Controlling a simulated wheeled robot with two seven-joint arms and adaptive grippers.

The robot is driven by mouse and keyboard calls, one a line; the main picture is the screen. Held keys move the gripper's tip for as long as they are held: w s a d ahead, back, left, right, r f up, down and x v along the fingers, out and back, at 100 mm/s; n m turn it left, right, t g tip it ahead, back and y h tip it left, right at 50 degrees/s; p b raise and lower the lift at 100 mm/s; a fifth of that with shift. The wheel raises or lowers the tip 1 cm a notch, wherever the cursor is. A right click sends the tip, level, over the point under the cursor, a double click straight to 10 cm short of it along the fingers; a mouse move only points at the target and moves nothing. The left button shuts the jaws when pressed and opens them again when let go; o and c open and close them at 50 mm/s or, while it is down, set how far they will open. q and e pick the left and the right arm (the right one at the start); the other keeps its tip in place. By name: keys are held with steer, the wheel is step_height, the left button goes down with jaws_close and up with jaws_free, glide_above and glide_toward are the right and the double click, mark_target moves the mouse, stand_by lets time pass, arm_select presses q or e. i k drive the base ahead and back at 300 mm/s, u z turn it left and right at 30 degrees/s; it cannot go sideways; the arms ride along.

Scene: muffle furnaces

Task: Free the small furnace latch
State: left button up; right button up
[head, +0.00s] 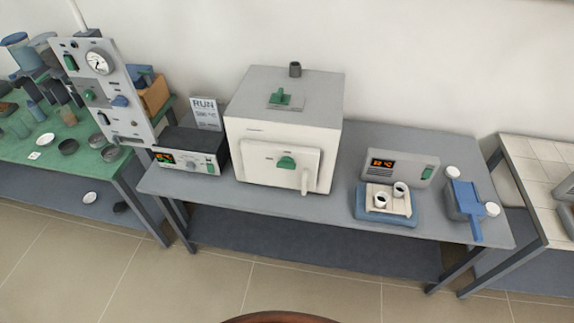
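A white box furnace (330,145) with a grey top stands on the grey table, left of its middle. Its front door (262,165) looks closed. A green latch knob (286,162) sits on the door, with a pale upright handle (305,181) just right of it. I cannot tell from here whether the latch is engaged. It is the only furnace I can make out. Neither of my grippers is in view.
To the right are a second controller (400,167), a blue tray (386,217) with two white crucibles, and a blue tool (467,197). The table (330,212) is clear before the furnace.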

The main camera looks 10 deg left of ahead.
mark_target(288, 163)
steer(key=z, duration=0.5)
steer(key=k, duration=1.1)
steer(key=u, duration=0.75)
steer(key=i, duration=0.95)
steer(key=u, duration=0.8)
